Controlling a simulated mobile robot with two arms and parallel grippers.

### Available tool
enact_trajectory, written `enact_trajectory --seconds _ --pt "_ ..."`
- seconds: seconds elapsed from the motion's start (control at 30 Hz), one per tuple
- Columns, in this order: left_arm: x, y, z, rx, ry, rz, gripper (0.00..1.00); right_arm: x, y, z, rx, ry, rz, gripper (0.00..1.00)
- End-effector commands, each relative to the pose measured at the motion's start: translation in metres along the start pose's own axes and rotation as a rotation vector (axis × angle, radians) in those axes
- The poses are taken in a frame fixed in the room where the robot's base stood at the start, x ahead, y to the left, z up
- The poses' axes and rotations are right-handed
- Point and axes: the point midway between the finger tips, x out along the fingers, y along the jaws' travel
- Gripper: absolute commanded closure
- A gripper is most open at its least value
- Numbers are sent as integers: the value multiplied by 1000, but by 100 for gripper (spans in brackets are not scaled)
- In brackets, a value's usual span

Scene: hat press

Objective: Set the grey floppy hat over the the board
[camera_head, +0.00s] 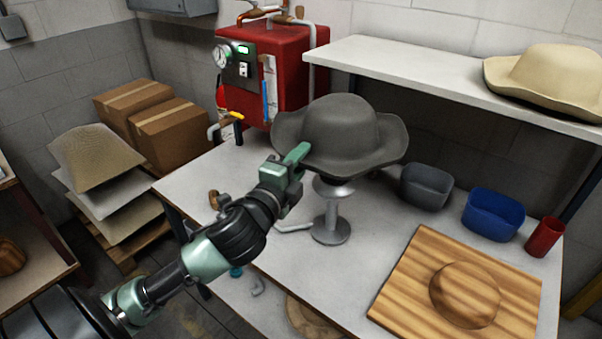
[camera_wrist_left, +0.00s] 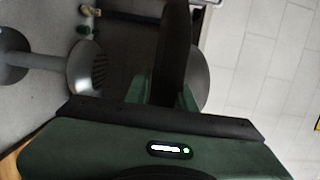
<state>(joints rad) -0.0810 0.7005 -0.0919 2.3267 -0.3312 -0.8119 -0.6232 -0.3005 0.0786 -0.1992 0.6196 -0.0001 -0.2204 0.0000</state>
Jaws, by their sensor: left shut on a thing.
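The grey floppy hat (camera_head: 340,130) is at the middle of the table in the head view, level, over or just above a metal stand (camera_head: 331,222). I cannot tell whether it touches the stand. My left gripper (camera_head: 299,156) is shut on the left front part of the hat's brim. In the left wrist view the dark brim (camera_wrist_left: 174,55) runs between the fingers, with the stand's round top (camera_wrist_left: 86,68) beside it. The wooden board (camera_head: 455,285) with a round raised block lies at the table's front right, bare. My right gripper is not in view.
A grey bin (camera_head: 426,187), a blue bin (camera_head: 493,214) and a red cup (camera_head: 544,237) stand along the table's back right. A red machine (camera_head: 268,72) stands behind the hat. A shelf (camera_head: 420,68) with a straw hat (camera_head: 548,80) overhangs the back. Bare tabletop lies between stand and board.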

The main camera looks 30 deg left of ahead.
Motion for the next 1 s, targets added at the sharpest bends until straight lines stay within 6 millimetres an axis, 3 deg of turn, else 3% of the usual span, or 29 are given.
enact_trajectory --seconds 1.0 --pt "-1 -84 0 0 0 -1 100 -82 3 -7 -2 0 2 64"
